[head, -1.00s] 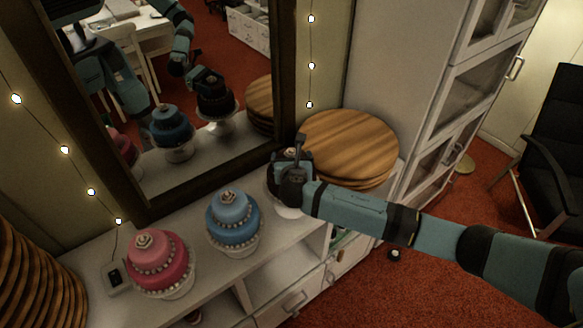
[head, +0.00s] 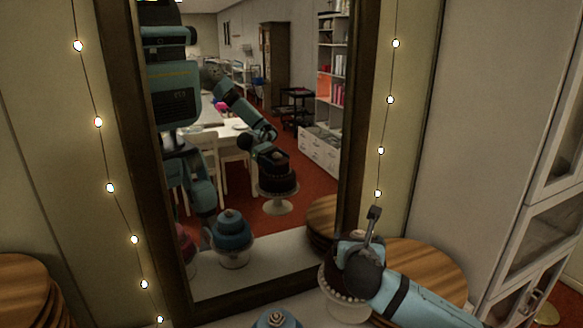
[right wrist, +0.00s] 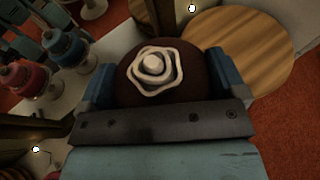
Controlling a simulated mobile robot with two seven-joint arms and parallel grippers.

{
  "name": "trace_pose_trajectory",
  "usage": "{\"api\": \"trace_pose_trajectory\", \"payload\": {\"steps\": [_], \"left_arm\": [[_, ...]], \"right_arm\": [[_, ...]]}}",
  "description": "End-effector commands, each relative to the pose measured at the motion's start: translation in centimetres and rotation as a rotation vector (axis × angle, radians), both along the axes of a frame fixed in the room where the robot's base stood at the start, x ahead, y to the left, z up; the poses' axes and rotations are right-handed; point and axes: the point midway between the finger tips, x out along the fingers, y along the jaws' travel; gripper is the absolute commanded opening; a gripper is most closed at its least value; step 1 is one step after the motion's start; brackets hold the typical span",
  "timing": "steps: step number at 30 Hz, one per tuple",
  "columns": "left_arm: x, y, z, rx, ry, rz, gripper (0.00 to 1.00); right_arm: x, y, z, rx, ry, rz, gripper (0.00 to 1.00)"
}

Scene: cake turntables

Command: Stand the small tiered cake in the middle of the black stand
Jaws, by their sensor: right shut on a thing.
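The small tiered cake (head: 343,287) is dark brown with a pale beaded edge and has a white footed base beneath it. My right gripper (head: 357,250) is shut on it from above. In the right wrist view the cake's round top (right wrist: 190,82) with a white rosette sits between the two blue fingers of my right gripper (right wrist: 158,75). The mirror shows the cake and its white base raised above the reflected shelf. My left gripper is not in view directly. I see no black stand in either view.
A blue tiered cake (head: 277,319) shows at the bottom edge; it and a pink cake (right wrist: 28,78) stand left in the wrist view. Round wooden boards (head: 430,262) lie beside my right gripper. The mirror (head: 250,130) rises behind, and a white cabinet (head: 540,215) stands right.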

Motion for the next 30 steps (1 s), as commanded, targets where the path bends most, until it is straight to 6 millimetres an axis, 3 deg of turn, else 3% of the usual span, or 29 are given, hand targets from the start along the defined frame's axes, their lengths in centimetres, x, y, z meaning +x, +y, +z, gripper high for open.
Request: {"api": "trace_pose_trajectory", "payload": {"steps": [7, 15, 23, 30], "left_arm": [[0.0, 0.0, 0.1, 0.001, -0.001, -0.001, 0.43], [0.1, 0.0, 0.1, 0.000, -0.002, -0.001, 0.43], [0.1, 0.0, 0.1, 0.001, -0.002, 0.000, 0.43], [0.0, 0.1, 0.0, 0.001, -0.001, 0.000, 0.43]], "right_arm": [[-4.7, -2.0, -1.4, 0.013, 0.013, 0.073, 0.12], [-11.2, -4.3, -1.3, 0.007, 0.004, 0.174, 0.12], [-14.0, -4.9, -1.0, -0.001, -0.007, 0.219, 0.12], [-16.3, -4.8, -4.0, 0.005, -0.007, 0.226, 0.12]]}}
